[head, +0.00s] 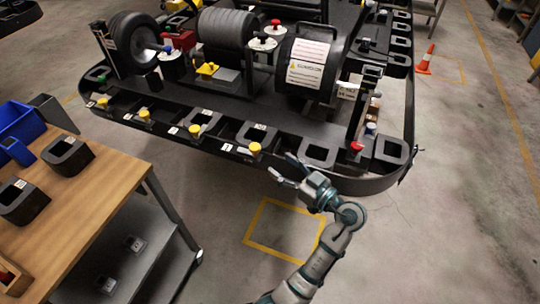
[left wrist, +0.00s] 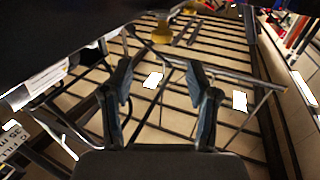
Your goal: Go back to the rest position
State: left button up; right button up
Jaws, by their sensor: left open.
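My left gripper (head: 282,166) is in the head view, at the front edge of the black kart stand (head: 335,184). In the left wrist view its two dark fingers (left wrist: 160,78) stand apart with nothing between them. The gripper is open and empty. Its arm reaches up from the bottom of the head view. I cannot tell whether the fingertips touch the stand's edge. My right gripper is in neither view.
The stand carries rollers, a labelled drum (head: 306,72), square holders and several yellow knobs. A wooden table (head: 98,190) with black holders and a blue bin (head: 18,122) is at left. An orange cone (head: 425,62) stands at right.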

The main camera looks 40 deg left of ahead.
pick_arm(q)
jog(key=shift+s+d, duration=0.1)
jog(key=shift+d, duration=0.65)
